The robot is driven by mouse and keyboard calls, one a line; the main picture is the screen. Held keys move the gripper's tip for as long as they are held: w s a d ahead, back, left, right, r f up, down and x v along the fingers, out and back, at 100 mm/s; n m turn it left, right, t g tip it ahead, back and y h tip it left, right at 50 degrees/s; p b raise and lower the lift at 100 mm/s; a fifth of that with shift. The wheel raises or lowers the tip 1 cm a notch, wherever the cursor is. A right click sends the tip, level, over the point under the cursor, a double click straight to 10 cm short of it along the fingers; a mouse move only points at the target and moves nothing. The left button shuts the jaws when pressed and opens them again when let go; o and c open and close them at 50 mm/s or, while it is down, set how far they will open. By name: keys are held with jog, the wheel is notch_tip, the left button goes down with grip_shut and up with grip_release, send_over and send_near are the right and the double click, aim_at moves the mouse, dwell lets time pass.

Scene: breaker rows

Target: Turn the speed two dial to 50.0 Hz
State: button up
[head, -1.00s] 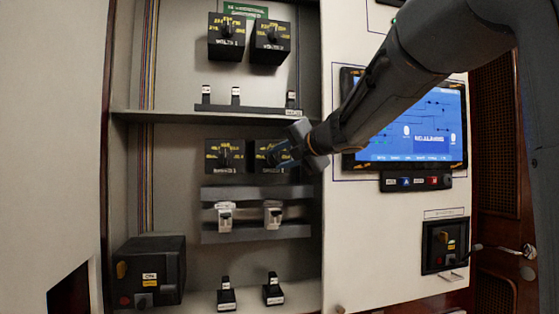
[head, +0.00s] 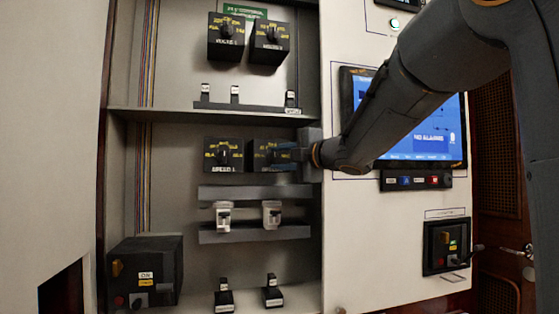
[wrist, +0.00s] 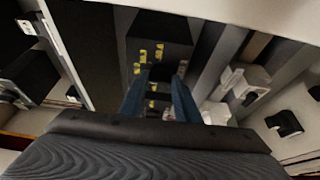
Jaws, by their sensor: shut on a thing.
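The speed two dial box (head: 262,146) is the right one of two black boxes with yellow markings on the middle shelf. Its knob is mostly hidden by my gripper, and its scale reading cannot be made out. My gripper (head: 277,155) reaches in from the right and is shut on the knob. In the wrist view my gripper's two blue-grey fingers (wrist: 160,97) stand before the dark face of the box (wrist: 158,35), with yellow marks between and beside them. The knob itself is too dark there to tell its angle.
The speed one dial box (head: 224,154) stands close on the left. Two more dial boxes (head: 270,42) are above the shelf (head: 215,115). White breakers (head: 271,214) sit on a rail below. A screen (head: 430,125) is behind my arm at right.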

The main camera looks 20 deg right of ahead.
dwell(0.3)
jog(key=o, duration=1)
jog(key=v, duration=0.7)
jog(key=shift+s+d+b, duration=0.15)
jog(key=shift+s+b, duration=0.2)
jog(key=shift+s, duration=0.05)
